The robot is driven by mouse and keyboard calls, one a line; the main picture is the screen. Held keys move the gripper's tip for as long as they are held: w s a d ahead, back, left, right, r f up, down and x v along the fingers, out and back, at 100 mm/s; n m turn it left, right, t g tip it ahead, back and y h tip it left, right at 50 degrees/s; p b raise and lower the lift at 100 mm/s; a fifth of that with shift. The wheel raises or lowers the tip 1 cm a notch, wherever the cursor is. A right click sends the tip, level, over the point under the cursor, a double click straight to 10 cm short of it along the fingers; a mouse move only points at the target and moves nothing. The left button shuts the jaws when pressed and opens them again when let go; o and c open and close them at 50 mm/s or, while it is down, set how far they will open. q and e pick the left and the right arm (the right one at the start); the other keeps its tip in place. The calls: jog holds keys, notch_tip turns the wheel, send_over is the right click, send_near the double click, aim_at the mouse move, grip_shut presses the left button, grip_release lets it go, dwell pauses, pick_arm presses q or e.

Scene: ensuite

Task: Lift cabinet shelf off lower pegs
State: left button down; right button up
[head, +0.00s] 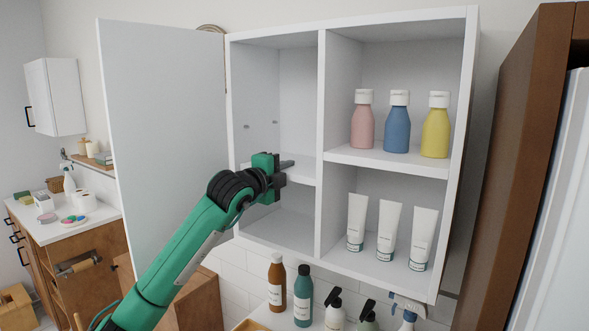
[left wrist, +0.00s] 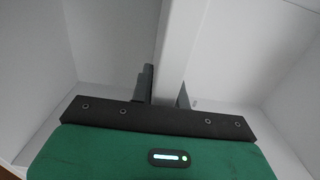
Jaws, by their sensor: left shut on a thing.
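The white cabinet shelf (head: 303,174) lies across the left compartment of the open wall cabinet (head: 321,120) and looks roughly level. My left gripper (head: 284,168) is shut on its front edge, near the middle. In the left wrist view the shelf (left wrist: 178,40) runs as a pale strip between the two grey fingers (left wrist: 165,88). Two small pegs (head: 246,127) (head: 275,122) show on the walls above the shelf. The lower pegs are hidden, so I cannot tell whether the shelf touches them. My right gripper is not in view.
The cabinet door (head: 160,130) stands open at left, beside my arm. The right compartment holds pink, blue and yellow bottles (head: 396,125) above and white tubes (head: 388,230) below. Bottles (head: 303,295) stand beneath the cabinet. The left compartment is otherwise empty.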

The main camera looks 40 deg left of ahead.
pick_arm(q)
jog(key=shift+r, duration=0.5)
jog(key=shift+s, duration=0.1)
jog(key=shift+s+b, duration=0.3)
jog(key=shift+b, duration=0.05)
jog(key=shift+s, duration=0.1)
jog(key=shift+s+d+b, duration=0.2)
jog(key=shift+s+b, duration=0.95)
jog(key=shift+s, duration=0.1)
